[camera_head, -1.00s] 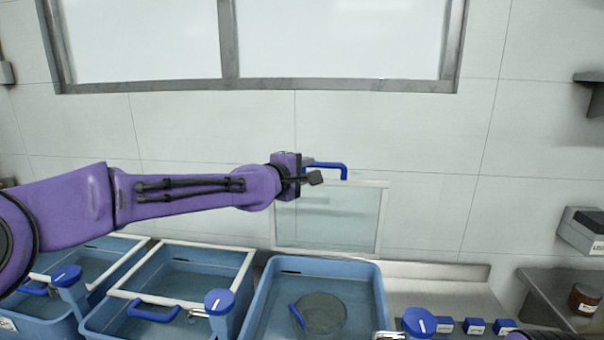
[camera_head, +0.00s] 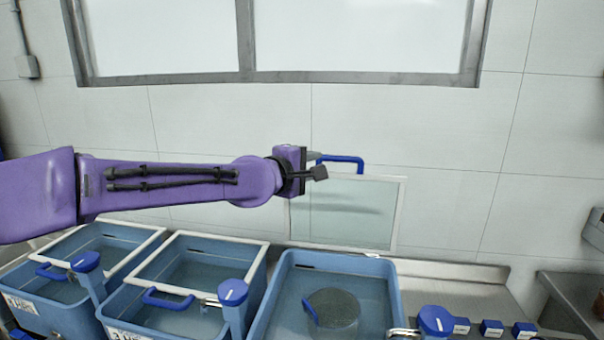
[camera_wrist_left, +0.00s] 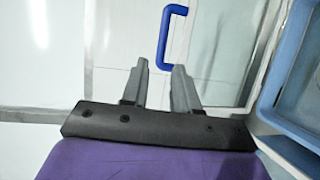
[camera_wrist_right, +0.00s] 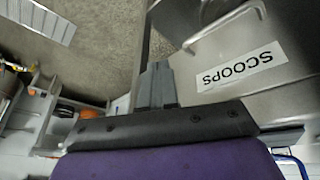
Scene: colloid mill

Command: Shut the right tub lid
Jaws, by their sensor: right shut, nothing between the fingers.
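The right tub (camera_head: 385,295) is blue and open, with a dark round item (camera_head: 333,312) in its water. Its clear, white-framed lid (camera_head: 345,215) stands upright at the tub's back, with a blue handle (camera_head: 345,159) at the top. My left gripper (camera_head: 316,166) is beside the handle at its left end in the head view. In the left wrist view its two fingers (camera_wrist_left: 158,72) are apart and empty, with the blue handle (camera_wrist_left: 163,40) just beyond the tips. My right gripper (camera_wrist_right: 158,68) is shut and empty, seen only in the right wrist view, near a metal container labelled SCOOPS (camera_wrist_right: 240,66).
Two blue tubs (camera_head: 112,312) with white-framed lids down stand to the left. Blue-topped taps (camera_head: 232,292) stand along the tub fronts. Small blue blocks (camera_head: 491,328) sit right of the right tub. A tiled wall (camera_head: 420,130) rises behind.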

